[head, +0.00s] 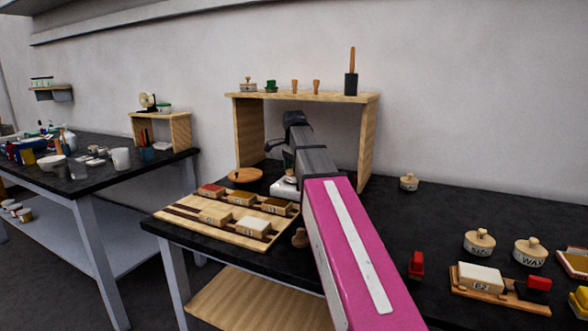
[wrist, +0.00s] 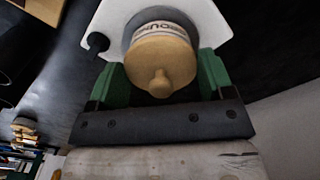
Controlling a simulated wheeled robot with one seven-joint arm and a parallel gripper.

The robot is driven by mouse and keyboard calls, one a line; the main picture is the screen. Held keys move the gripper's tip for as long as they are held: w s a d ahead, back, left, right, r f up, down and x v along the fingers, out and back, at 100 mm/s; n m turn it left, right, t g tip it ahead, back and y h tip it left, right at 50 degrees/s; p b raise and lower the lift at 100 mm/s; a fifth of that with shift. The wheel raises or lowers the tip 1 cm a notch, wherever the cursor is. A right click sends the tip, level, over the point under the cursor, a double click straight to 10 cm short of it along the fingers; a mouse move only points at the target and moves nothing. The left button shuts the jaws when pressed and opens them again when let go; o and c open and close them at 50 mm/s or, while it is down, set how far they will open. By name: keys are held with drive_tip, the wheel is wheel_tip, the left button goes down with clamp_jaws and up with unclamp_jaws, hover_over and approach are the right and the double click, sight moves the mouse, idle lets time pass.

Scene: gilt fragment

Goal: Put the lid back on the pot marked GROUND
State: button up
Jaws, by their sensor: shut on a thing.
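The pot marked GROUND (wrist: 158,27) shows in the wrist view, with part of its label visible under the lid. The round wooden lid (wrist: 160,62), with its knob facing the wrist camera, lies over the pot's top. I cannot tell whether it is fully seated. My gripper (wrist: 160,75) is shut on the lid, its green fingers on either side. The pot stands over a white square-cornered plate (wrist: 205,20) with a black knob, which shows in the head view (head: 284,188) under the shelf. There my arm hides most of the gripper, lid and pot.
A wooden shelf (head: 300,97) stands over the work spot, its posts close to my arm. A slotted wooden tray of labelled blocks (head: 180,213) lies in front. Other lidded pots (head: 480,243) stand at right. A round wooden board (head: 246,175) lies left of the plate.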

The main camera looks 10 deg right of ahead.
drive_tip(key=o, duration=0.9)
drive_tip(key=shift+r, duration=0.1)
drive_tip(key=shift+r, duration=3.4)
clamp_jaws()
drive_tip(key=shift+f, duration=1.95)
